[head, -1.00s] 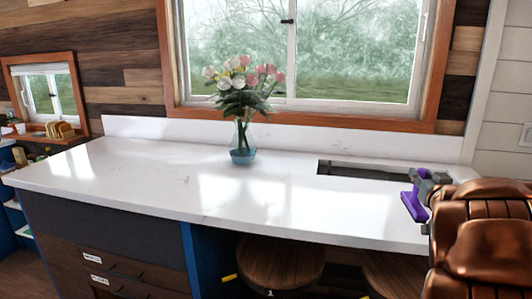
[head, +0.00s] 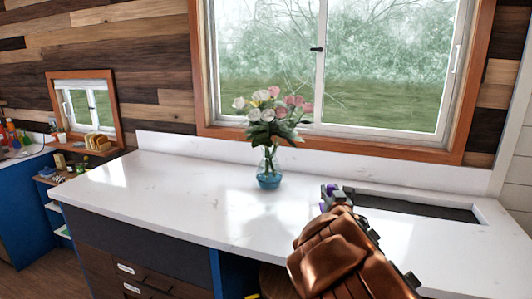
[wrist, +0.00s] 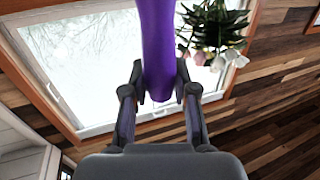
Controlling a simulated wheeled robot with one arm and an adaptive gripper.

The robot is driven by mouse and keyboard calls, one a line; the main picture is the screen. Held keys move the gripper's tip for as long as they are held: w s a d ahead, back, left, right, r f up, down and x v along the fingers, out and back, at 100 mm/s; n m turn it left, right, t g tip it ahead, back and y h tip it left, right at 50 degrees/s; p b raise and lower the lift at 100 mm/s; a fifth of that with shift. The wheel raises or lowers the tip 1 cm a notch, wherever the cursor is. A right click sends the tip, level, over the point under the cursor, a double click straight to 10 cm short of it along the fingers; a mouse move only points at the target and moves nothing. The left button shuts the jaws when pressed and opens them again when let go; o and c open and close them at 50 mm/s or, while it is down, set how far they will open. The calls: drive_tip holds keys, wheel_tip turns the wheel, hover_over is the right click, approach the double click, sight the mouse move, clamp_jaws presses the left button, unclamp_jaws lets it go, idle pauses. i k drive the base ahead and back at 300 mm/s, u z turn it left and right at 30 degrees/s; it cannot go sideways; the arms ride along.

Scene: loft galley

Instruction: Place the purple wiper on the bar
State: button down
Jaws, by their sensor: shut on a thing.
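The purple wiper (wrist: 158,45) is held in my gripper (wrist: 160,92). In the wrist view its purple length runs up from between the two fingers to the top edge, where it is cut off. In the head view only small purple bits of it (head: 329,190) show beside my gripper (head: 336,196), and my arm hides the rest. The bar is the long white counter (head: 170,200) under the window. My gripper is in front of or over its right half, left of the dark recess. I cannot tell how high the wiper is above the surface.
A glass vase of flowers (head: 268,172) stands on the bar left of my gripper. A dark rectangular recess (head: 415,207) lies in the counter at right. The left half of the bar is clear. A stool (head: 275,280) is partly visible under the front edge.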

sight(484, 271)
drive_tip(key=u, duration=2.5)
drive_tip(key=k, duration=1.65)
drive_tip(key=z, duration=0.8)
